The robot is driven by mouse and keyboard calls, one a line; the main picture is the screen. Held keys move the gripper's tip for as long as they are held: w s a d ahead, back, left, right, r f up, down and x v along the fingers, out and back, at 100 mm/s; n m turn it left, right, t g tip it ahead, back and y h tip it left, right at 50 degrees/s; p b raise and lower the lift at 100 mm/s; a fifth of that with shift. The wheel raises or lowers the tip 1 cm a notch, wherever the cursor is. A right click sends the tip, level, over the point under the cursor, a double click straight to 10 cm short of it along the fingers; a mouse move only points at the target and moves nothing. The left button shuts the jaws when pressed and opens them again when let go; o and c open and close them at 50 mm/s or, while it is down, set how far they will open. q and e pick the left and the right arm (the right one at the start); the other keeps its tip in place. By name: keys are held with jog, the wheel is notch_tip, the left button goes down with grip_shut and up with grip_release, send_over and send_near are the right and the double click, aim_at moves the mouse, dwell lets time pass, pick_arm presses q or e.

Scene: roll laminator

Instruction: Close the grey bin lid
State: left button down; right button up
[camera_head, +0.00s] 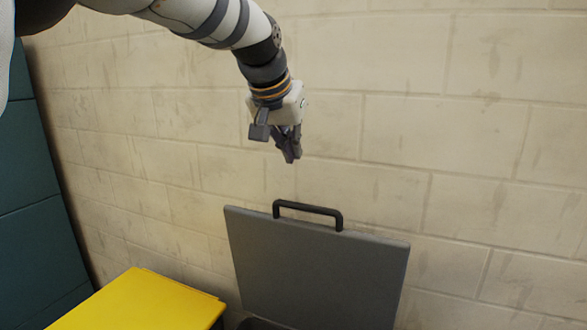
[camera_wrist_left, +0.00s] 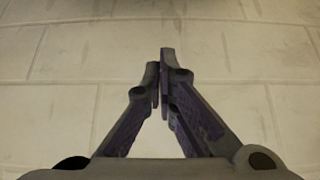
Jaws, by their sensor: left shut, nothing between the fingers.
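The grey bin lid (camera_head: 315,272) stands raised and nearly upright in the head view, in front of the block wall. A black handle (camera_head: 308,207) sits on its top edge. Only a small dark part of the bin shows below the lid, at the bottom edge of the picture. My left gripper (camera_head: 290,158) is shut and empty, pointing down, above the handle in the picture and apart from it. In the left wrist view, its fingers (camera_wrist_left: 163,75) meet with only wall behind them. My right gripper is not in view.
A yellow box or lid (camera_head: 145,302) stands to the left of the grey lid. A teal cabinet (camera_head: 38,215) is at the far left. The pale block wall (camera_head: 470,130) runs behind everything. The space right of the grey lid looks clear.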

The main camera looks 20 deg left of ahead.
pick_arm(q)
jog(key=s+f+b+x, duration=0.1)
jog(key=x, duration=0.8)
jog(key=s+p, duration=0.1)
jog(key=s, duration=0.1)
jog(key=s+r, duration=0.1)
jog(key=s, duration=0.1)
jog(key=shift+s+d+r+p, duration=0.1)
jog(key=shift+s+p, duration=0.15)
jog(key=shift+p, duration=0.1)
jog(key=shift+w+f, duration=0.1)
jog(key=shift+f, duration=0.25)
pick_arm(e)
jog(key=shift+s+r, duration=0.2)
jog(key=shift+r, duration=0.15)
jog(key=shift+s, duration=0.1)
